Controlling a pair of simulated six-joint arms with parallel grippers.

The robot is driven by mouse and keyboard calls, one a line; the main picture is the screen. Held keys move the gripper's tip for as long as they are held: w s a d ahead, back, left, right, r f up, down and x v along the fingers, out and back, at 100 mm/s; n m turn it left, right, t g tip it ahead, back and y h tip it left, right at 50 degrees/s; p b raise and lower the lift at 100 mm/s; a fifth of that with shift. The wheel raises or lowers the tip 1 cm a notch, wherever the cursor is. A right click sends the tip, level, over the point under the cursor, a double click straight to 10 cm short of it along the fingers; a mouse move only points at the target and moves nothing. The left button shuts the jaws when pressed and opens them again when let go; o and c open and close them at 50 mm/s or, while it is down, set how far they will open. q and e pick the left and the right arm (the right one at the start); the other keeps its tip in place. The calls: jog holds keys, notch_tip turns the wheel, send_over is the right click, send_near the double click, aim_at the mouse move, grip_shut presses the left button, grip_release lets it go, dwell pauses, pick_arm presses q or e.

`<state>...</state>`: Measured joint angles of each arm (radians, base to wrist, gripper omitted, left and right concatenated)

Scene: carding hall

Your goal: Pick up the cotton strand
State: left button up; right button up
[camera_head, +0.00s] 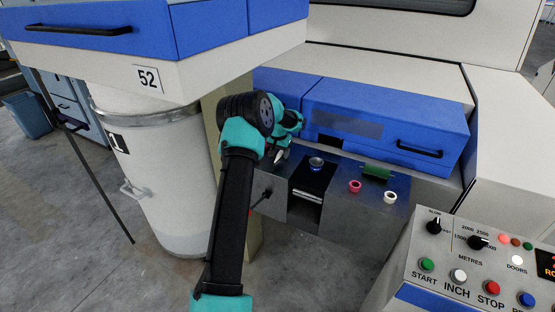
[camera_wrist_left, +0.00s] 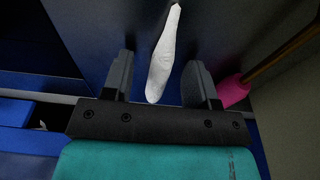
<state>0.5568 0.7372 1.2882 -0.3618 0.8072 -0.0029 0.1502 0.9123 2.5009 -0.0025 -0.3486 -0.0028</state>
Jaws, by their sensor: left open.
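The white cotton strand (camera_wrist_left: 164,52) hangs as a tapered piece in the left wrist view, against a dark panel. Its lower, rounded end lies between the two fingers of my left gripper (camera_wrist_left: 159,60), with a gap visible on both sides. The fingers are open and hold nothing. In the head view my left gripper (camera_head: 279,146) is at the machine front, below the blue covers. A small white bit (camera_head: 278,157) shows at its fingers and appears to be the strand. My right gripper is in neither view.
A pink piece (camera_wrist_left: 235,91) on a rod is close beside the right finger. The control panel (camera_head: 480,260) stands at right, a large white can (camera_head: 165,180) at left.

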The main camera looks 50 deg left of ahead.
aim_at(281, 152)
pick_arm(q)
jog(key=shift+c, duration=0.3)
jog(key=c, duration=0.9)
jog(key=shift+r, duration=0.1)
jog(key=shift+r, duration=1.45)
jog(key=shift+s+r, duration=0.1)
jog(key=shift+r, duration=0.15)
jog(key=s+d, duration=0.3)
jog(key=d, duration=0.1)
jog(key=s+d+r, duration=0.1)
jog(key=s+d, duration=0.6)
jog(key=d, duration=0.1)
jog(key=shift+s+r, duration=0.2)
